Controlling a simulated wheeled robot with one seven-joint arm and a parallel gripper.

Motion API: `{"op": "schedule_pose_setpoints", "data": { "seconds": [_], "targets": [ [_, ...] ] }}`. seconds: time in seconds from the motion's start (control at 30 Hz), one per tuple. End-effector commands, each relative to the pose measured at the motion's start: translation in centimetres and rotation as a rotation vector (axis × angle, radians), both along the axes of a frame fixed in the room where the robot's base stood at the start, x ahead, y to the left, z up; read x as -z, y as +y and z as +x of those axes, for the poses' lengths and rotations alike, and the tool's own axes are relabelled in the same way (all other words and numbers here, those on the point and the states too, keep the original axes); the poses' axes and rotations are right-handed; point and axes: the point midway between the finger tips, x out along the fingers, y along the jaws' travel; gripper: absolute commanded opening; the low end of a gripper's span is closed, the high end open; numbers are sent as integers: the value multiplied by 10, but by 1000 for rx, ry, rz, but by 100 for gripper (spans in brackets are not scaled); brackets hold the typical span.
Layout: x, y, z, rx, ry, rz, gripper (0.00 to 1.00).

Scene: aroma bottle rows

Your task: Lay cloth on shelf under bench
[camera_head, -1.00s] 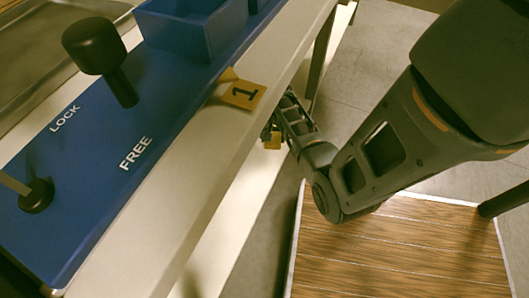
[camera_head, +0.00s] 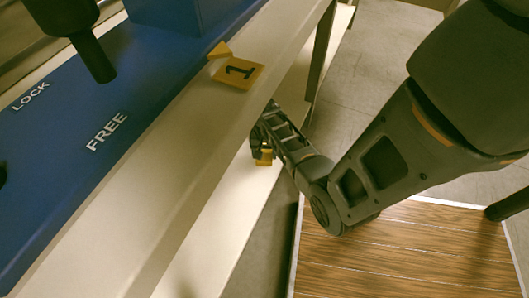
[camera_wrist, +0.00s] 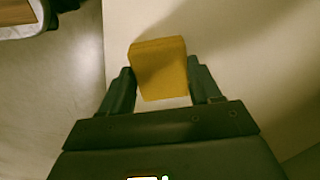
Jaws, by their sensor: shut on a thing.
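A folded yellow cloth (camera_wrist: 160,68) is held between the two fingers of my gripper (camera_wrist: 163,88) in the wrist view. My gripper is shut on it. In the head view the cloth (camera_head: 264,158) shows as a small yellow patch at my gripper (camera_head: 260,148), beside the bench edge. The pale lower shelf (camera_head: 222,215) lies under the bench top (camera_head: 165,175). In the wrist view the cloth is over the pale shelf surface (camera_wrist: 255,60). I cannot tell whether the cloth touches the shelf.
A blue panel (camera_head: 60,190) marked LOCK and FREE sits on the bench, with a black knob (camera_head: 90,55). A bench leg (camera_head: 320,55) stands behind my gripper. A wood-topped surface (camera_head: 400,255) is at lower right.

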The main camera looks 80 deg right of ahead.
Motion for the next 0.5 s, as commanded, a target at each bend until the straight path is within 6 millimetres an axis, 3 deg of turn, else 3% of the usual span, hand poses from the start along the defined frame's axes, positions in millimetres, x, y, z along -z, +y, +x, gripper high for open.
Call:
{"op": "schedule_pose_setpoints", "data": {
  "seconds": [0.03, 0.07, 0.1, 0.3, 0.5],
  "targets": [
    [2, 0, 0, -1, 0, 0, 34],
    [2, 0, 0, 0, 0, 0, 65],
    [2, 0, 0, 0, 0, 0, 69],
    [2, 0, 0, 0, 0, 0, 88],
    [1, 0, 0, 0, 0, 0, 88]
  ]
}}
